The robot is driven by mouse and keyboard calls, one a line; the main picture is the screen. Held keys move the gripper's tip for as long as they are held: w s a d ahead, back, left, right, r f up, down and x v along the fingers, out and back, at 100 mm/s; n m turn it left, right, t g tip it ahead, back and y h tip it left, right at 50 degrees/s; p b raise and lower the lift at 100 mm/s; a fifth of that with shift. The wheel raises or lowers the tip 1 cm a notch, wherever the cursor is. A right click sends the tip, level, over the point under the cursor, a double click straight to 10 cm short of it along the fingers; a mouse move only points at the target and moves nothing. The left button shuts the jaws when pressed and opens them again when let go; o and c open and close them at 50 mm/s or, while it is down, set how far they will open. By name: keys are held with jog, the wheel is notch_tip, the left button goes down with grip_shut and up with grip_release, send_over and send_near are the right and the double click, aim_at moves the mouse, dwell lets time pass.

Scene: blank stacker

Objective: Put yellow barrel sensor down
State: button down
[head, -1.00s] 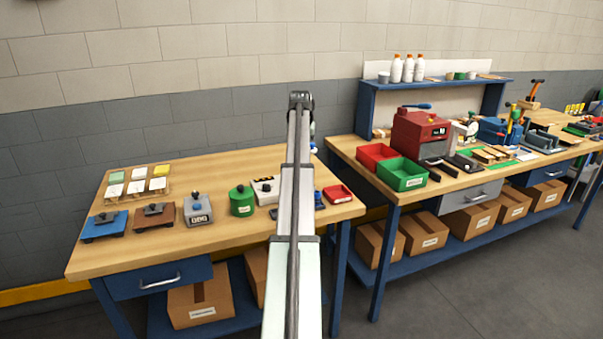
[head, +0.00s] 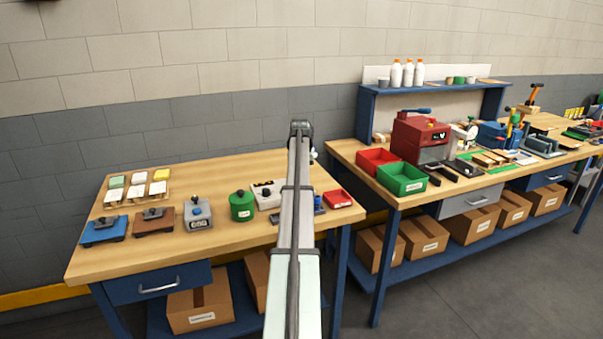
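I cannot make out a yellow barrel sensor in the head view. My arm rises through the middle of the picture, over the left workbench (head: 215,240). Its far end stands near the back edge of that bench. My gripper is hidden behind the arm, so its fingers and anything in them do not show. A small pale part shows just right of the arm's far end, too small to identify.
Coloured pads lie back left. The front strip is clear.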

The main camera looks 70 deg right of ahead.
jog(key=shift+f, duration=0.35)
jog(key=c, duration=0.8)
grip_release()
jog(key=shift+r, duration=0.1)
jog(key=shift+r, duration=0.25)
jog(key=v, duration=1.2)
